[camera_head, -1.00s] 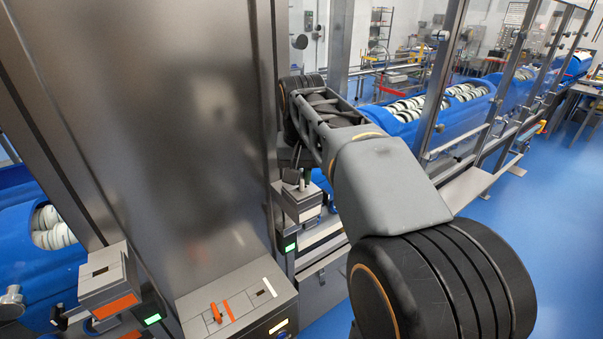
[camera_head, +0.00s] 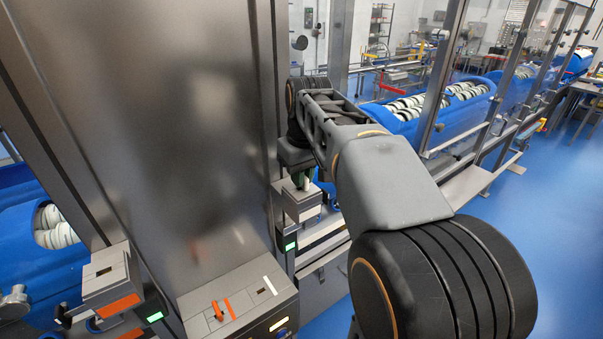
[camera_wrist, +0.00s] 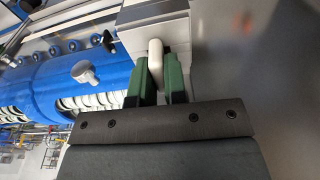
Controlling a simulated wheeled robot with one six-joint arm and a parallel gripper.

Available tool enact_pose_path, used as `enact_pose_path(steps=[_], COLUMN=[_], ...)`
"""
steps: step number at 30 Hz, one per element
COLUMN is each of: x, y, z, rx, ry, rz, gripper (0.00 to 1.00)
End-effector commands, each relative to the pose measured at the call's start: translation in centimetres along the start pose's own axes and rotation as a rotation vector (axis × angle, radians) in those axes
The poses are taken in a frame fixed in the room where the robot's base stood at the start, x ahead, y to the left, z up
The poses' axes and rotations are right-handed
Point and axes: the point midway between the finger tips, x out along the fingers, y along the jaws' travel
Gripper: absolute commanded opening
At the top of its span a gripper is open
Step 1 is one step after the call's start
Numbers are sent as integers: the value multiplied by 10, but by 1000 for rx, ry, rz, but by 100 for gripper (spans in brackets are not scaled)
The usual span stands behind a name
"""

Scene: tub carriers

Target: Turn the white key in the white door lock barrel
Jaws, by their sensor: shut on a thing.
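The white key (camera_wrist: 155,62) stands as a rounded white grip between the two green fingers of my gripper (camera_wrist: 158,78) in the wrist view. My gripper is shut on it. The key points into a grey box with a white strip (camera_wrist: 150,12), which carries the white lock barrel; the barrel itself is hidden behind the key and fingers. In the head view my gripper (camera_head: 303,179) is small and partly covered by my wrist, just above the same grey lock box (camera_head: 303,205) at the steel post. How far the key is turned cannot be told.
A second box with an orange key (camera_head: 217,311) sits at the front, below the steel cabinet (camera_head: 180,130). Another box with an orange label (camera_head: 112,285) is at left. Blue tub carriers (camera_head: 440,120) with white rolls stand behind the posts. Blue floor (camera_head: 540,230) at right is open.

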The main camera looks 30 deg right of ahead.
Motion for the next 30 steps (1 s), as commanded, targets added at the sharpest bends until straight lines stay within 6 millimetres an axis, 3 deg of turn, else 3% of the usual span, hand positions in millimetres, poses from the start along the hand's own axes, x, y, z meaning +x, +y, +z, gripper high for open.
enact_pose_path(steps=[8, 19, 30], x=[0, 0, 0], y=[0, 0, 0], z=[0, 0, 0], rx=[-12, -292, -232], ry=[-1, -1, -1], rz=[-1, -35, -27], gripper=[0, 0, 0])
